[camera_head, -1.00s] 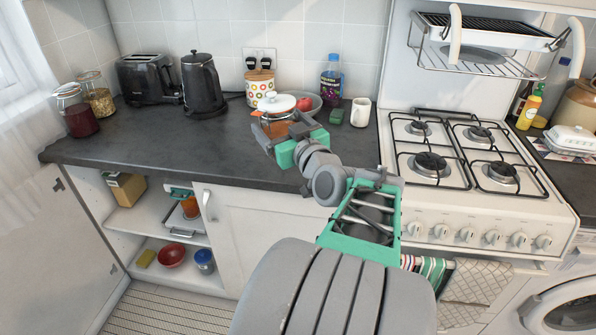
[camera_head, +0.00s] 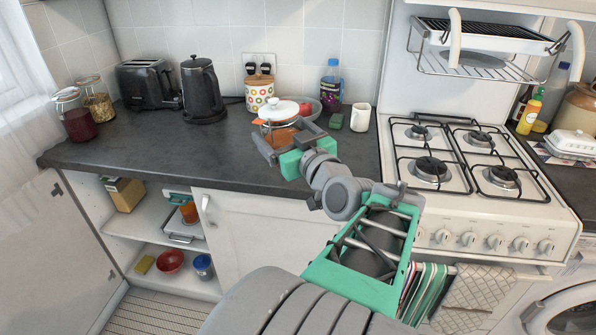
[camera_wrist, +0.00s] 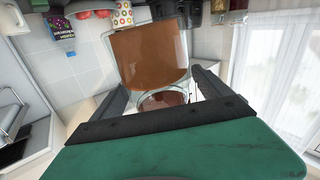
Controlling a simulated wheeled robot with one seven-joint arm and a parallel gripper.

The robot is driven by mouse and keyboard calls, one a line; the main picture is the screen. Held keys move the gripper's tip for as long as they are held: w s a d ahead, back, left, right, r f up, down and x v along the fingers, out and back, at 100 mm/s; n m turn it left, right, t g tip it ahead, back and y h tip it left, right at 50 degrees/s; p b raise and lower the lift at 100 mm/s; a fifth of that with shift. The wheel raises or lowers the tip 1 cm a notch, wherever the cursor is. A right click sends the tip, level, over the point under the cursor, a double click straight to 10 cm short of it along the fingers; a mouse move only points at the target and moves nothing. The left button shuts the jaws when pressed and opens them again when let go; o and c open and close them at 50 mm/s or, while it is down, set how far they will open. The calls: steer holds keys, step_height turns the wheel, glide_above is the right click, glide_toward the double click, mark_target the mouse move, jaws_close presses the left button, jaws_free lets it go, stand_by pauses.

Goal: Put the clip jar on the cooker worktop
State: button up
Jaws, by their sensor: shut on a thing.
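A clip jar with a white lid and orange-brown contents (camera_head: 279,110) is held between the fingers of my gripper (camera_head: 288,142). In the wrist view the glass jar (camera_wrist: 150,55) fills the space between the dark fingers. It appears to be over the dark worktop (camera_head: 200,150) left of the cooker; the gap below it cannot be told. The white cooker (camera_head: 450,215), with its burners and black pan supports, stands to the right of my gripper.
A kettle (camera_head: 202,90), toaster (camera_head: 149,85) and two other jars (camera_head: 75,116) stand left. The worktop's front left is clear.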

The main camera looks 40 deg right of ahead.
steer(key=shift+a+r, duration=0.1)
steer(key=shift+r, duration=0.05)
steer(key=w+d+f, duration=0.3)
steer(key=f, duration=0.1)
steer(key=w+d+f, duration=0.2)
steer(key=d+f, duration=0.2)
steer(key=w+d+f+p, duration=0.1)
steer(key=w+d+f, duration=0.2)
steer(key=d+f, duration=0.1)
steer(key=shift+w+d+f, duration=0.1)
steer(key=shift+w+f, duration=0.05)
steer(key=shift+w, duration=0.2)
steer(key=shift+f, duration=0.15)
steer(key=shift+f+b, duration=0.2)
steer(key=shift+b, duration=0.15)
steer(key=o, duration=1.9)
steer(key=shift+s+p, duration=0.1)
steer(key=shift+p, duration=0.75)
